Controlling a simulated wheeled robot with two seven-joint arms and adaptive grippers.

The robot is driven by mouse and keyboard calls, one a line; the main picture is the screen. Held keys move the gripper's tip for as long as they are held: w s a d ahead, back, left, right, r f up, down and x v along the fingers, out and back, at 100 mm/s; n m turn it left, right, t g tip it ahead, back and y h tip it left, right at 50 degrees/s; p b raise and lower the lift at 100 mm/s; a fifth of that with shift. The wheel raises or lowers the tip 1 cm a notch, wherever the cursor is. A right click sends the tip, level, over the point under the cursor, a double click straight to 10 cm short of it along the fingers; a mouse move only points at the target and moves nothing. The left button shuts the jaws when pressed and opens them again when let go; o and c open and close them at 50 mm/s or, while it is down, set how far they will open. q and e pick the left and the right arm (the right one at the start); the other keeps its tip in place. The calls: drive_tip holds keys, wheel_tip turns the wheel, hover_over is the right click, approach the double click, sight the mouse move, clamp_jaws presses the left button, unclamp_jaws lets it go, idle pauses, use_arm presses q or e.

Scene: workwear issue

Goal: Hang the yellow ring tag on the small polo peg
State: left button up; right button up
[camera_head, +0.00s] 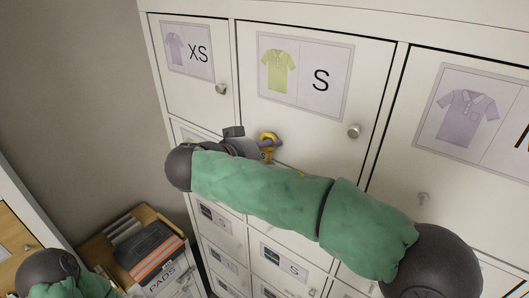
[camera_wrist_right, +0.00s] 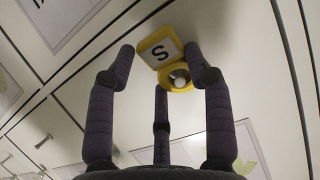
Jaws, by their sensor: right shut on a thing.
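My right gripper (camera_head: 258,146) is shut on the yellow ring tag (camera_head: 269,138) at the lower part of the small polo door (camera_head: 305,120). In the right wrist view the tag (camera_wrist_right: 160,47) has a white plate marked S above a yellow ring, between the fingertips (camera_wrist_right: 164,60). A pale round peg end (camera_wrist_right: 179,79) shows inside the ring's hole. I cannot tell how far the ring is over the peg. In the head view my right gripper and forearm hide the peg. Only part of my left arm shows, at the bottom left.
The XS door (camera_head: 205,98) is left of the small polo door, with a round knob (camera_head: 221,89). The small polo door's knob (camera_head: 353,131) is at its right. A door with a purple polo (camera_head: 467,113) is at the right, with a small peg (camera_head: 423,199). A bin (camera_head: 150,250) stands lower left.

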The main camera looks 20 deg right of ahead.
drive_tip(key=o, duration=0.9)
